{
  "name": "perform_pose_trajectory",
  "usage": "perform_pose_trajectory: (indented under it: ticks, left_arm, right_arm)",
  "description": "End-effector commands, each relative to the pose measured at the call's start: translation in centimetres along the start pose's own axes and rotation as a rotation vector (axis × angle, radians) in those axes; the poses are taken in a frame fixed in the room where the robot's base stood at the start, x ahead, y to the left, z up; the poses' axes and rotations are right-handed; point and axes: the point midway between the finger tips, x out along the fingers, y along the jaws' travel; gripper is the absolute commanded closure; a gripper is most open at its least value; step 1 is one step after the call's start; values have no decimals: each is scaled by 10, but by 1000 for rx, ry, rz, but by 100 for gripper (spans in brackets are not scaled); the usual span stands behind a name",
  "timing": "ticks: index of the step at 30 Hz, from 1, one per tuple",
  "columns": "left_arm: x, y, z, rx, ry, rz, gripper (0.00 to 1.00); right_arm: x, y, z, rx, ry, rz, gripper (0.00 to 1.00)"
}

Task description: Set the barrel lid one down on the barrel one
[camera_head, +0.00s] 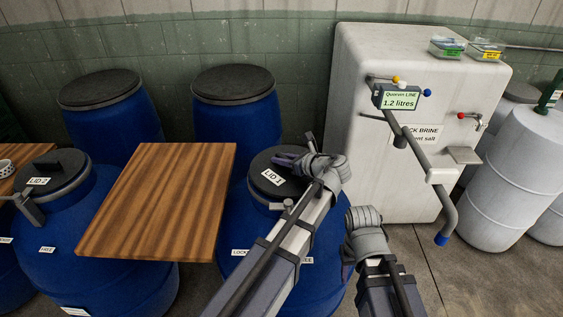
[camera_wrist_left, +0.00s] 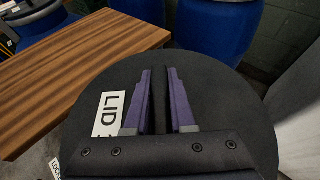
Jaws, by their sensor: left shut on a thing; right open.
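Barrel lid one (camera_head: 262,190), a dark round lid with a white "LID 1" label, is over the top of the blue barrel one (camera_head: 236,222). I cannot tell whether it rests fully on the rim. My left gripper (camera_head: 300,160) is over the lid and shut on its handle; the purple fingers also show in the left wrist view (camera_wrist_left: 160,95), above the black lid (camera_wrist_left: 225,100). The fingers and wrist hide most of the handle and the lid's right side. My right gripper (camera_head: 350,262) is open and empty, right of barrel one.
A wooden board (camera_head: 160,200) lies close left of barrel one. Barrel two with lid two (camera_head: 52,172) stands further left. Two blue barrels with dark lids (camera_head: 232,84) stand behind. A white brine tank (camera_head: 375,55) with a pipe arm (camera_head: 420,150) stands at right.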

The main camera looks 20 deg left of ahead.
Motion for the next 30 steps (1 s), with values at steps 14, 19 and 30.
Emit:
perform_pose_trajectory:
  ticks: [14, 19, 30]
  left_arm:
    - [4, 0, -10, 0, -1, 0, 100]
    - [4, 0, -11, 0, 0, 0, 75]
    - [4, 0, -11, 0, 0, 0, 48]
  right_arm:
    - [12, -1, -1, 0, 0, 0, 50]
    - [11, -1, -1, 0, 0, 0, 50]
    - [11, -1, -1, 0, 0, 0, 50]
